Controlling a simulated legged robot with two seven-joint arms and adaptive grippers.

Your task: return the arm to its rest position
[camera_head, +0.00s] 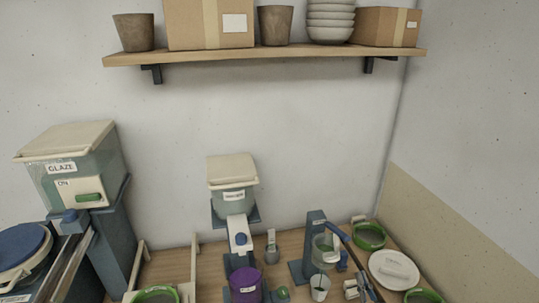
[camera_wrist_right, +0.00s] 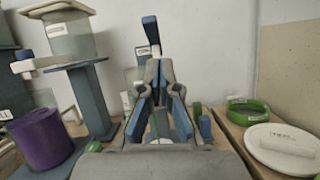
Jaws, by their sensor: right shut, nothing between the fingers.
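My right gripper (camera_wrist_right: 160,72) is in the middle of the right wrist view, with grey fingers and blue pads pointing away from the camera. It is shut and empty. A purple bucket (camera_wrist_right: 42,138) stands to its left and a white labelled lid (camera_wrist_right: 287,143) lies to its right. In the head view I cannot make the gripper out clearly among the blue and grey parts at the bottom. The purple bucket (camera_head: 245,283) and the white lid (camera_head: 393,269) also show there. My left gripper is not in view.
Blue dispenser stands with lidded containers (camera_head: 233,170) and a larger glaze container (camera_head: 75,160) are at the back and left. Green-rimmed bowls (camera_head: 370,236) stand at the right. A shelf (camera_head: 265,55) with pots and boxes hangs above. The wall space between is clear.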

